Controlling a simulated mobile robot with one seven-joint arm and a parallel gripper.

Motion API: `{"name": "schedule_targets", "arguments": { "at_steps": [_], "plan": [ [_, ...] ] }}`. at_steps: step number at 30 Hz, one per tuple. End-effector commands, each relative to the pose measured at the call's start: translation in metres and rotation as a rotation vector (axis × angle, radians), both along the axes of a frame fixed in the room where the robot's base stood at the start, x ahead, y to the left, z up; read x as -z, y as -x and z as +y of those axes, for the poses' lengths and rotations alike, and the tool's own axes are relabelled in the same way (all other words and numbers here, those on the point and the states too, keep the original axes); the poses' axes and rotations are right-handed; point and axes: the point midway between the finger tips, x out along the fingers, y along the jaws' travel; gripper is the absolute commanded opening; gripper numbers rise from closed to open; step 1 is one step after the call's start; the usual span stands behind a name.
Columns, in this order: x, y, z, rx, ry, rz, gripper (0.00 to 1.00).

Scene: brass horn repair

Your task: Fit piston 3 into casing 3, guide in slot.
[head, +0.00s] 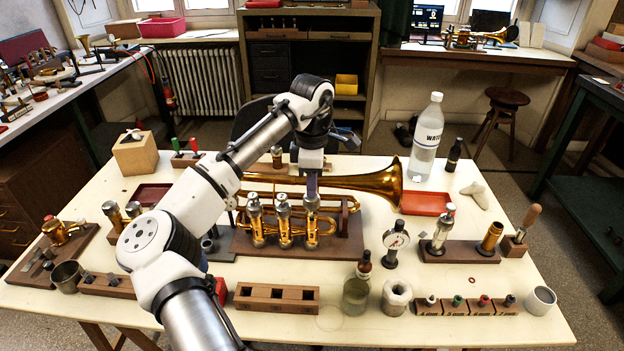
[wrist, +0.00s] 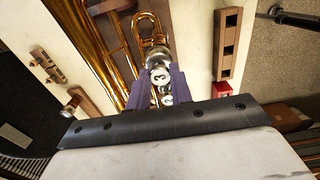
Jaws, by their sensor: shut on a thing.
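The trumpet (head: 365,183) lies on a wooden stand in the middle of the table, with three upright valve casings. My gripper (head: 312,182) points down over the rightmost casing (head: 312,222), which I take as casing 3. Its purple fingers (wrist: 161,80) are shut on piston 3 (wrist: 161,75), whose round pale top seems to read 3. The piston looks upright and in line with the casing. The fingers hide most of it, so I cannot tell how deep it sits or where its guide and the slot are. The other two casings (head: 284,225) stand just to the left.
A wooden block with square holes (head: 250,300) lies in front of the trumpet. A dial gauge (head: 396,240) stands to the right, with a red tray (head: 425,203) behind it. A water bottle (head: 427,140) stands at the back right. My arm covers the table's left middle.

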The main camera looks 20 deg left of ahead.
Motion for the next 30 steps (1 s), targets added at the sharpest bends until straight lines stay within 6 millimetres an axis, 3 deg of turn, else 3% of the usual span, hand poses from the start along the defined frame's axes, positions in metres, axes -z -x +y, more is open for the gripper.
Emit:
{"name": "schedule_targets", "arguments": {
  "at_steps": [29, 30],
  "plan": [
    [0.029, 0.000, 0.000, 0.001, 0.001, 0.000, 0.00],
    [0.029, 0.000, 0.000, 0.001, 0.001, -0.001, 0.23]
  ]
}}
